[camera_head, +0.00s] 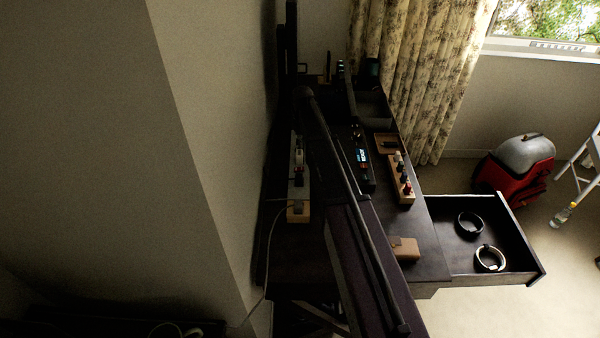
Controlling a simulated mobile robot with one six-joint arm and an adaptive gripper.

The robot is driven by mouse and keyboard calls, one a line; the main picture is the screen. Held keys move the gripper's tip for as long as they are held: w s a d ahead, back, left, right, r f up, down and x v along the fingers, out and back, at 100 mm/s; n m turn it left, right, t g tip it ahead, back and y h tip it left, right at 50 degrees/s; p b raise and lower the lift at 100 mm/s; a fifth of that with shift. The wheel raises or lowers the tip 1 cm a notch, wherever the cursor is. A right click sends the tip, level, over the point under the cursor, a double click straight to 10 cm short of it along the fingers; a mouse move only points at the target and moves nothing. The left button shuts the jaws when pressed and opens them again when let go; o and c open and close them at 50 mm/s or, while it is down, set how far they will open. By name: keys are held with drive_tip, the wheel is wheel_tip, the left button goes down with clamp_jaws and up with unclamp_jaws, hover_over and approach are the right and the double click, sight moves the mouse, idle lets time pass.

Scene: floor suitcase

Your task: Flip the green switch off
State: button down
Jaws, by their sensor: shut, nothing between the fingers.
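No green switch can be made out in this dim view. A long narrow strip (298,190) with small parts on it lies along the left side of the dark desk, and a pale cord runs from its near end. A black device with a small lit blue display (362,156) lies near the desk's middle. To its right is a wooden block with several small knobs or pegs (403,188), one of them red. Which of these carries the switch, I cannot tell. My gripper is not seen.
A long dark bar and panel (365,262) cross the view and hide part of the desk. An open drawer (525,228) with two ring-shaped items juts out right. A small brown box (404,249) sits near the front edge. A red-and-grey machine (517,168) stands on the floor.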

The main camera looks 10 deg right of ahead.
drive_tip(key=shift+f+b, duration=0.35)
idle(0.3)
drive_tip(key=shift+r, duration=0.15)
drive_tip(key=shift+r+p, duration=3.4)
drive_tip(key=shift+p, duration=0.15)
drive_tip(key=s+r+m+p, duration=0.2)
drive_tip(key=s+m, duration=0.1)
drive_tip(key=s, duration=2.8)
drive_tip(key=shift+s+r+m+p, duration=0.15)
drive_tip(key=shift+r+m+p, duration=0.25)
